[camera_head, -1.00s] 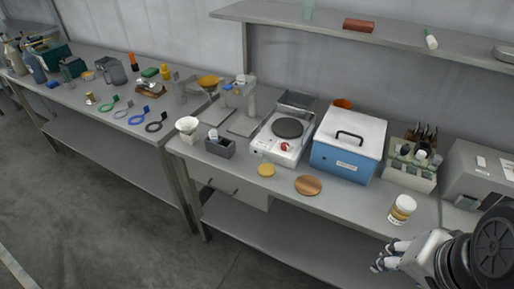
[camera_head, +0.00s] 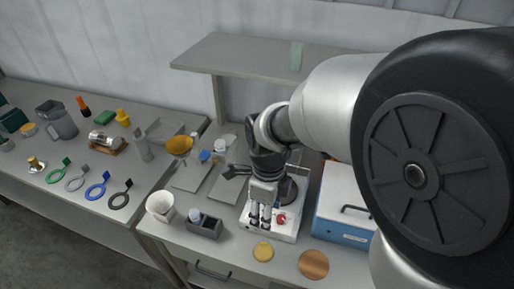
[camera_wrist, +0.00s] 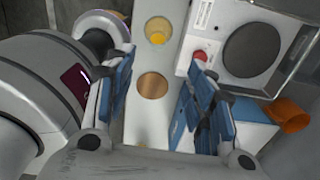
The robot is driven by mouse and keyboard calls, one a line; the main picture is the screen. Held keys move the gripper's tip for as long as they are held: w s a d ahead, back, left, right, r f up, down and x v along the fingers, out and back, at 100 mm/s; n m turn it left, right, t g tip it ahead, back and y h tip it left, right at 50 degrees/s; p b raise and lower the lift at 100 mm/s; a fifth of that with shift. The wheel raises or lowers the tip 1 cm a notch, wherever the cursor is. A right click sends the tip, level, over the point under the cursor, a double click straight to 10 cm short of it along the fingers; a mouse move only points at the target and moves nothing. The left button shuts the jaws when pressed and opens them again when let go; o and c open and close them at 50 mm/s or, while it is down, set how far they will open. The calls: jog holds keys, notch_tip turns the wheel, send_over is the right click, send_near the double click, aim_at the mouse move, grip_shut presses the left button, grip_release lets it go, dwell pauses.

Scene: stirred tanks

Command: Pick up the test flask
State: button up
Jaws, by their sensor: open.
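My gripper (camera_head: 260,218) points down in front of the white hot plate (camera_head: 287,234) in the head view, with nothing between its fingers. In the wrist view its blue-padded fingers (camera_wrist: 160,97) are spread wide apart. I cannot tell for certain which vessel is the test flask. An amber bowl-shaped vessel (camera_head: 179,147) stands at the back left of the hot plate in the head view.
A blue box with a white lid (camera_head: 345,205) stands right of the hot plate. A copper-coloured disc (camera_head: 314,264) lies at the bench's front. A white cup (camera_head: 160,206) and a grey holder (camera_head: 205,225) stand left. My arm hides the right side.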

jog(key=b, duration=0.3)
send_over(264, 239)
jog(key=f, duration=0.9)
jog(key=shift+s+d+f, duration=0.1)
jog(key=shift+s+f, duration=0.15)
jog(key=shift+s, duration=0.15)
notch_tip(264, 239, down, 5)
jog(key=shift+s+f+b, duration=0.1)
jog(key=shift+s+b, duration=0.05)
jog(key=shift+b, duration=0.9)
grip_shut()
